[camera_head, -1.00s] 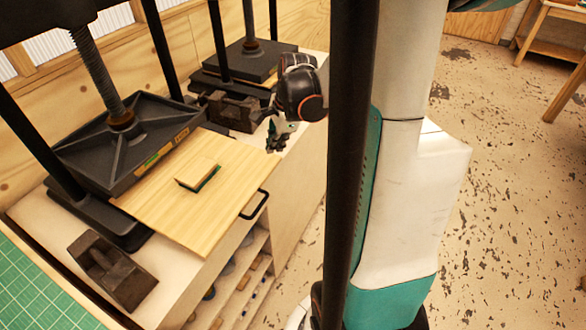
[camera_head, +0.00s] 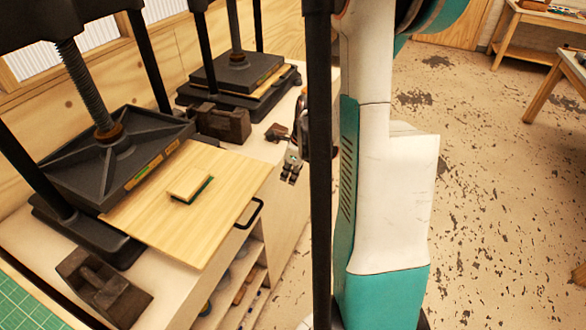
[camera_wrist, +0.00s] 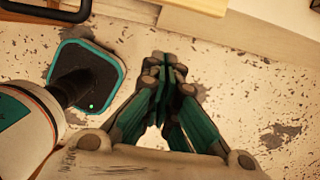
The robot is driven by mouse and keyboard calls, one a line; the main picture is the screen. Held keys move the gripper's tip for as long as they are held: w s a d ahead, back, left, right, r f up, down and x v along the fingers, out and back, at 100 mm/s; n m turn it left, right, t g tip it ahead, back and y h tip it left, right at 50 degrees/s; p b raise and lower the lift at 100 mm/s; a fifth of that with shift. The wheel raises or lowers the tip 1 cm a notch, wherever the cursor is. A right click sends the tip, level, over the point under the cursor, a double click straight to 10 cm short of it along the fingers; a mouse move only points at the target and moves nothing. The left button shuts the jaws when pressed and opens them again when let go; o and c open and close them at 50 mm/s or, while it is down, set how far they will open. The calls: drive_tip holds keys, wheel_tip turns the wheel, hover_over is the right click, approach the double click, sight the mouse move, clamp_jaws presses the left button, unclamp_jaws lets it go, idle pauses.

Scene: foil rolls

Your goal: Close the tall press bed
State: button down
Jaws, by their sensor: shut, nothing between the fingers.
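The near press (camera_head: 110,160) stands at the left with its pale wooden bed (camera_head: 225,215) slid out toward the front of the bench. A small wooden block with a green underside (camera_head: 189,183) rests on the bed. A black handle (camera_head: 252,214) is on the bed's front edge, and a dark bar like it shows at the top left of the wrist view (camera_wrist: 50,12). My gripper (camera_wrist: 168,72) is shut and empty, pointing over the floor. In the head view my gripper (camera_head: 290,168) is right of the bed, apart from the handle; my column hides part of the arm.
A second press (camera_head: 240,75) stands behind, with its wooden bed under its plate. Dark metal blocks sit on the bench at the back (camera_head: 222,122) and front left (camera_head: 103,289). A green cutting mat (camera_head: 30,305) is at lower left. The speckled floor at right is open before wooden tables.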

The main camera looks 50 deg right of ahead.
sight(204, 155)
drive_tip(key=shift+w+a+f+b, duration=0.1)
drive_tip(key=shift+w+a+f, duration=0.2)
drive_tip(key=shift+w, duration=0.4)
drive_tip(key=shift+w+a+f+b, duration=0.1)
drive_tip(key=shift+w+a+f, duration=0.2)
drive_tip(key=shift+w, duration=0.45)
drive_tip(key=shift+w+a+f+b, duration=0.1)
drive_tip(key=shift+w+a+f, duration=0.2)
drive_tip(key=shift+w, duration=0.4)
drive_tip(key=shift+d, duration=0.1)
drive_tip(key=w+a, duration=0.3)
drive_tip(key=w, duration=0.5)
drive_tip(key=w+a+b, duration=0.1)
drive_tip(key=w+a, duration=0.2)
drive_tip(key=w, duration=0.6)
drive_tip(key=w+a+b, duration=0.1)
drive_tip(key=w+a, duration=0.2)
drive_tip(key=w, duration=0.5)
drive_tip(key=shift+w+a, duration=0.15)
drive_tip(key=shift+w, duration=0.15)
